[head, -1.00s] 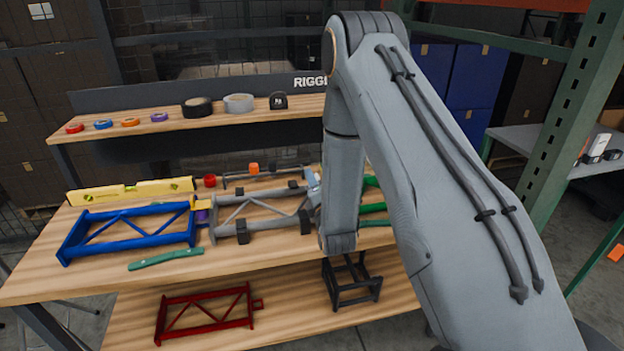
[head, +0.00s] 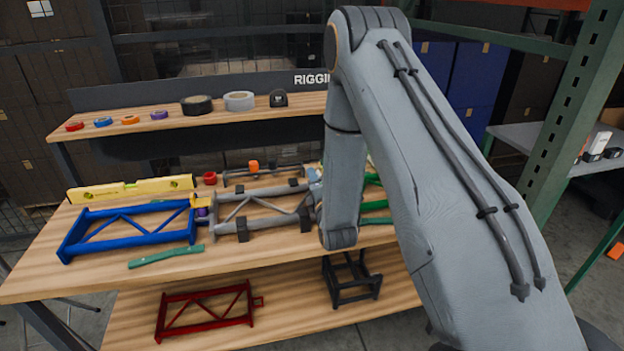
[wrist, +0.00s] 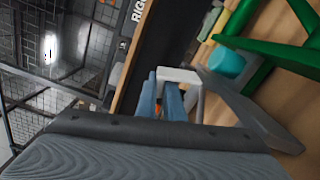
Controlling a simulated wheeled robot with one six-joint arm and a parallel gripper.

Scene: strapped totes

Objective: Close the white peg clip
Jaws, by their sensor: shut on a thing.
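In the wrist view the white peg clip (wrist: 182,76) is a small white bracket-shaped piece at my fingertips. My gripper (wrist: 161,84) has two blue fingers close together, shut on the white clip. A teal cylindrical peg (wrist: 228,63) shows just right of the clip, next to the green truss frame (wrist: 275,47) and above the grey frame (wrist: 245,112). In the head view my arm hides the clip and most of the gripper. How far the clip is closed cannot be told.
The grey truss (head: 260,208) joins the blue truss (head: 130,230) at a yellow and purple joint. A yellow level (head: 130,189) lies behind, a green strip (head: 165,256) in front. Tape rolls stand on the upper shelf. A red frame (head: 207,298) lies on the lower shelf.

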